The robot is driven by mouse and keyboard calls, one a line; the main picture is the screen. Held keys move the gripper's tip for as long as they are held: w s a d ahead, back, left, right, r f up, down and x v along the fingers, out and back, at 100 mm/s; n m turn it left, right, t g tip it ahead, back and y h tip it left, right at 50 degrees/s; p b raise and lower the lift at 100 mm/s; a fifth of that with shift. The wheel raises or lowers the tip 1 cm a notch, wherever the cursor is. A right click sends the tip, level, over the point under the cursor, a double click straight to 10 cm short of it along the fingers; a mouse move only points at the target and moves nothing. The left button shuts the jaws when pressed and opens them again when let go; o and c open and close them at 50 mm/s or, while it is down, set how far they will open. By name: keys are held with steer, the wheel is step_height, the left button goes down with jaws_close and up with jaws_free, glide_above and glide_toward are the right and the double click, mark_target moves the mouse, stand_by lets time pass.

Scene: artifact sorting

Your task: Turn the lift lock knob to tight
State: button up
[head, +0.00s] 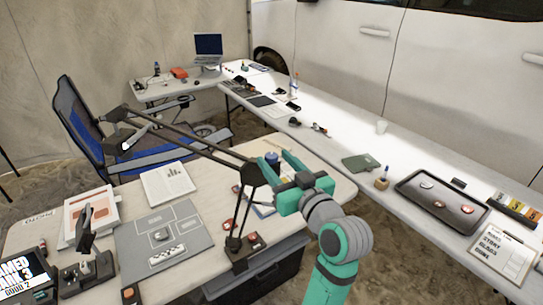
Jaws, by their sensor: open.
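I cannot pick out the lift lock knob for certain in the head view. A dark upright stand (90,245) with a grey upper part is on the near table's left side; any knob on it is too small to tell. A black jointed lamp arm (190,145) spans the near table and comes down to a base (245,248) at the table's front. My gripper (275,160), teal and dark, is open over the right part of the near table, beside the lamp arm and near a small blue-topped object (271,157). I cannot tell whether it touches anything.
A long white table (340,145) with a black tray (415,205) runs along the vehicle.

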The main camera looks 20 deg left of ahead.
mark_target(274, 160)
steer(key=shift+x, duration=1.6)
steer(key=c, duration=1.1)
